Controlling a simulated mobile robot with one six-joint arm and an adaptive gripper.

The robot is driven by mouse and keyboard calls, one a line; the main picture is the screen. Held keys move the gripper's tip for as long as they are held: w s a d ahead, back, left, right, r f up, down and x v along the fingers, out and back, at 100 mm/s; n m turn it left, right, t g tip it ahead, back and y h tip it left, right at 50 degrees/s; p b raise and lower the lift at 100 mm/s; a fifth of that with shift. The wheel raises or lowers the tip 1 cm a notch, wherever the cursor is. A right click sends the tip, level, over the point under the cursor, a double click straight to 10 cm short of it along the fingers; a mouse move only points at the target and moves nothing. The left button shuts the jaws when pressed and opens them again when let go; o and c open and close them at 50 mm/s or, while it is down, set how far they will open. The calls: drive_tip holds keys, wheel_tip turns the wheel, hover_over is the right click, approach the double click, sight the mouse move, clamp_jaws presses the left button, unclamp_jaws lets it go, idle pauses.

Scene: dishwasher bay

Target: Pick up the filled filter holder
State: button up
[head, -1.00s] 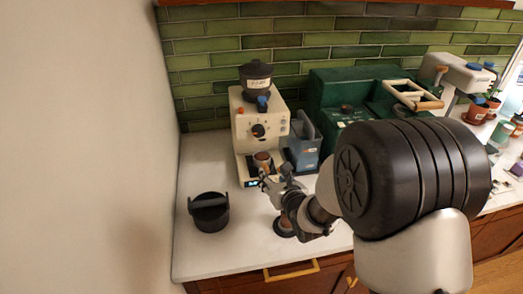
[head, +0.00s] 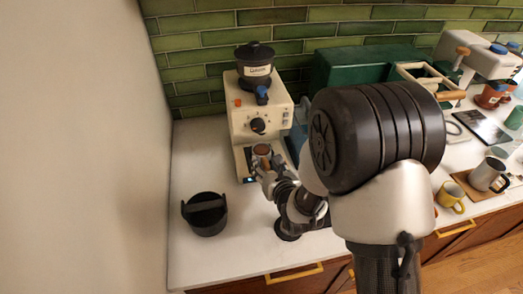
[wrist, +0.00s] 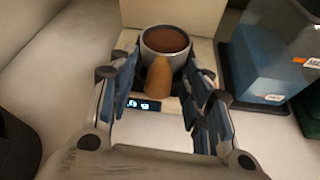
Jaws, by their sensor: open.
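The filled filter holder (wrist: 159,80) shows in the wrist view as a round metal basket full of brown grounds with a wooden handle pointing toward me. It sits at the front of the cream grinder (head: 258,120), above its small lit display; it also shows in the head view (head: 262,150). My gripper (wrist: 162,64) is open, with one blue-padded finger on each side of the handle. In the head view my gripper (head: 264,170) is just in front of the holder. I cannot tell whether either finger touches the handle.
A black knock container (head: 205,214) with a bar stands left of the grinder. A blue box (wrist: 265,60) stands close on the right. A dark round object (head: 288,230) lies under my arm. Mugs (head: 450,196) stand far right. The counter's left side is mostly clear.

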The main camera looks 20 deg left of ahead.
drive_tip(key=shift+s+d, duration=0.1)
drive_tip(key=shift+s, duration=0.05)
drive_tip(key=shift+c, duration=0.4)
clamp_jaws()
drive_tip(key=shift+r, duration=0.1)
